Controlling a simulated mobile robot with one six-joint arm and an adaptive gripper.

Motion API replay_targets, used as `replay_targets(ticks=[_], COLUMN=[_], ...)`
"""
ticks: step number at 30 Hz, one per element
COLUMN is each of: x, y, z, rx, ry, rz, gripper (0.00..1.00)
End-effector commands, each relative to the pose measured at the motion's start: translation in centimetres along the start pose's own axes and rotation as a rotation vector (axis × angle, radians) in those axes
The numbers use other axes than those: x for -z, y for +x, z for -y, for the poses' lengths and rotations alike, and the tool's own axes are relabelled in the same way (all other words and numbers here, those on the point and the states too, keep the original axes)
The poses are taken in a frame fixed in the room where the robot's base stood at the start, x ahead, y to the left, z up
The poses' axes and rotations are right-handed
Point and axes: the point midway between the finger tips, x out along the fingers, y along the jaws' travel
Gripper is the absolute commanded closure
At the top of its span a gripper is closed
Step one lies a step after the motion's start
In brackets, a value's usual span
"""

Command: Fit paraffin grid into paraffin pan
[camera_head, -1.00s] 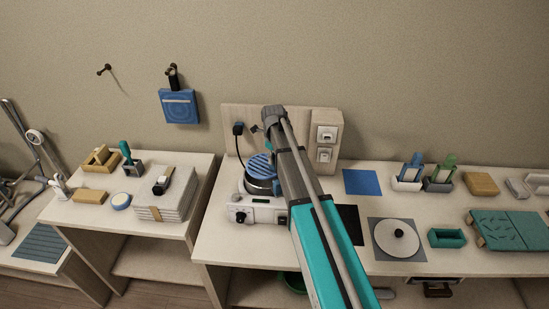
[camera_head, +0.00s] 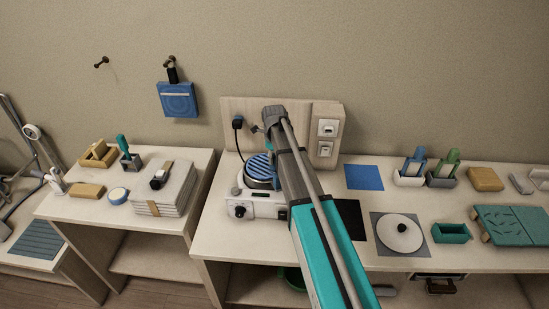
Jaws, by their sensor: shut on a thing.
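The paraffin grid (camera_head: 258,167) is a round blue piece with light slots. It lies over the mouth of the round metal pan (camera_head: 262,184) on the white warmer (camera_head: 258,207), looking slightly tilted. Whether it is fully seated inside the rim cannot be told. My arm crosses in front and covers the right side of the grid and pan. My gripper (camera_head: 277,183) is mostly hidden behind the arm; only a dark bit shows at the grid's right edge, where it is shut on the grid.
A wooden back panel (camera_head: 228,115) with a plug and white sockets (camera_head: 327,128) stands behind the warmer. A blue square mat (camera_head: 364,177), tool holders and a grey mat with a white disc (camera_head: 400,232) lie to the right. A side table with stacked slabs (camera_head: 165,190) stands left.

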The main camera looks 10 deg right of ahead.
Motion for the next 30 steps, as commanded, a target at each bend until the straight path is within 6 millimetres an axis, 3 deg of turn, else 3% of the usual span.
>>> replay_targets(ticks=[9, 30], x=[0.04, 0.09], y=[1.09, 1.11], z=[0.04, 0.09], rx=[0.0, 0.0], ry=[0.001, 0.002], rz=[0.0, 0.0], gripper=[1.0, 1.0])
